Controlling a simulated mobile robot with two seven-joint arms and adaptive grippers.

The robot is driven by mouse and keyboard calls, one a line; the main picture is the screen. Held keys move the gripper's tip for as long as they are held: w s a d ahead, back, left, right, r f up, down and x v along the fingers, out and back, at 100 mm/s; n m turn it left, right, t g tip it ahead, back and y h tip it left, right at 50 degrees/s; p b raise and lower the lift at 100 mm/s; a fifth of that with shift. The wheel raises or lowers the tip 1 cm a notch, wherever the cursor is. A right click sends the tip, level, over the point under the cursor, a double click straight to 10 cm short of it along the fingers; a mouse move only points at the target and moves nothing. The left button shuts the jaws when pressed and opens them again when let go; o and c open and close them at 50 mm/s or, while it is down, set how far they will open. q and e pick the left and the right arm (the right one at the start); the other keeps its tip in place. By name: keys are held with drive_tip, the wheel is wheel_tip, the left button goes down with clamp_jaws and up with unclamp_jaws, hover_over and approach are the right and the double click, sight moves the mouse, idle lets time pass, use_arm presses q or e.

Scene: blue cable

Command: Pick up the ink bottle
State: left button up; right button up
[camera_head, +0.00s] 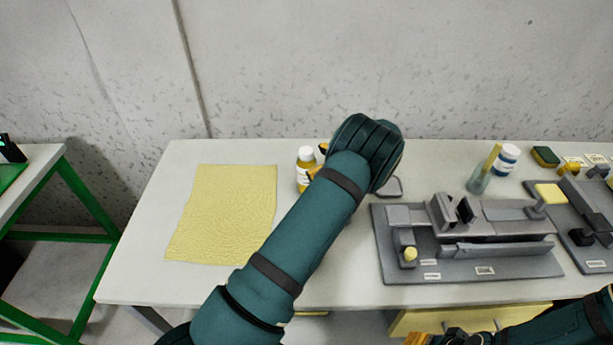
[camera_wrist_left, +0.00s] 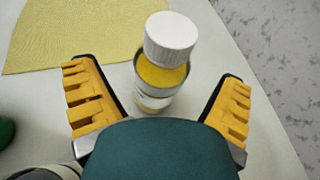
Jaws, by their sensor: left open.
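The ink bottle (camera_head: 305,168) stands upright on the white table, with a white cap and a yellow body with a pale label. My left forearm and wrist partly cover its right side in the head view. In the left wrist view the bottle (camera_wrist_left: 167,62) stands between the two yellow-padded fingers of my left gripper (camera_wrist_left: 160,100). The fingers are open, with a gap on each side of it. In the head view the left gripper (camera_head: 315,160) is mostly hidden behind my wrist. My right gripper (camera_head: 437,338) shows only in part at the bottom edge.
A yellow cloth (camera_head: 222,212) lies left of the bottle. A grey device (camera_head: 470,262) sits to the right on the table (camera_head: 340,282). Behind it stand a glass jar with a brush (camera_head: 480,178) and a blue-white bottle (camera_head: 507,158). A green-framed table (camera_head: 75,190) is at far left.

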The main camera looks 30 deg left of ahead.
use_arm(q)
drive_tip(key=x, duration=0.3)
drive_tip(key=shift+w+a, duration=0.1)
drive_tip(key=shift+a, duration=0.05)
drive_tip(key=c, duration=1.4)
drive_tip(key=shift+c, duration=0.2)
drive_tip(key=shift+r, duration=0.1)
wheel_tip(320, 180, up, 9)
drive_tip(key=shift+r+p, duration=0.25)
drive_tip(key=shift+p, duration=0.6)
drive_tip(key=shift+r, duration=0.15)
